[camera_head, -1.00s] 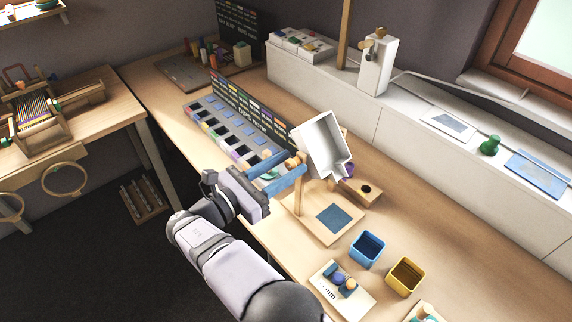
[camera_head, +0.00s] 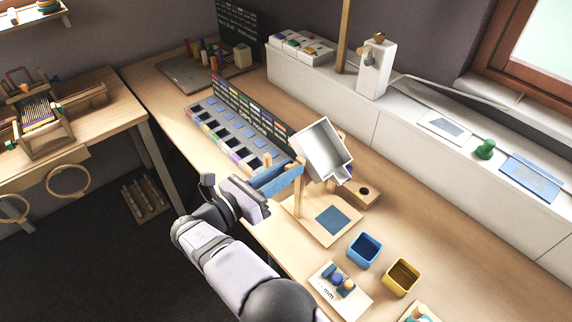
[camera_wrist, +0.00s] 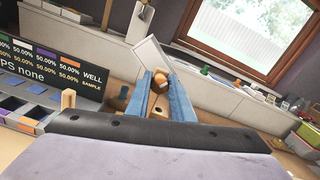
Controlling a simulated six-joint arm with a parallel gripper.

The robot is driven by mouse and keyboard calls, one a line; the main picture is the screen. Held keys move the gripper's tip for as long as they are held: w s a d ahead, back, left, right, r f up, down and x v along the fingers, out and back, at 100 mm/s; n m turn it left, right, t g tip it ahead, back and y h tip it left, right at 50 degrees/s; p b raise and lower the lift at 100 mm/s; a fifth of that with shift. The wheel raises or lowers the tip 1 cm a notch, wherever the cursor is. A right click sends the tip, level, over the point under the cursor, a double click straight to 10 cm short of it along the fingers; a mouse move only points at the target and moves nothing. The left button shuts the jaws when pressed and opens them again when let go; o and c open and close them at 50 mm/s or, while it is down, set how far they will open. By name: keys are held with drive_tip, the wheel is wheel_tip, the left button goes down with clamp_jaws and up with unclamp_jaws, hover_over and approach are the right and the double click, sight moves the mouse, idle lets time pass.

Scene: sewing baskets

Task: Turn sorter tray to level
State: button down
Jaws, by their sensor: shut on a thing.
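The sorter tray (camera_head: 334,161) is a white open box on a wooden stand (camera_head: 299,197). It is tilted steeply, with its open side facing the head camera. My gripper (camera_head: 291,172) is at the left side of the tray, its blue fingers shut on the tray's wooden knob. In the wrist view, the knob (camera_wrist: 159,83) sits between the two fingers of my gripper (camera_wrist: 160,80). The tray (camera_wrist: 152,58) shows there as a slanted pale panel beyond the fingers. In the head view the fingers largely hide the knob.
A sample rack with a dark sign (camera_head: 250,107) stands left of the stand. A wooden block with a hole (camera_head: 362,194) is close behind the stand.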

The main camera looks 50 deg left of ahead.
drive_tip(key=n+p, duration=0.2)
drive_tip(key=n, duration=0.1)
drive_tip(key=shift+r+n, duration=0.1)
drive_tip(key=shift+n, duration=0.2)
drive_tip(key=shift+a+n+p, duration=0.1)
drive_tip(key=shift+n+p, duration=0.45)
drive_tip(key=shift+n, duration=1.25)
drive_tip(key=c, duration=1.6)
unclamp_jaws()
drive_tip(key=shift+c, duration=0.2)
drive_tip(key=shift+s+f, duration=0.1)
drive_tip(key=shift+f, duration=0.1)
drive_tip(key=s+b, duration=0.2)
drive_tip(key=s, duration=0.5)
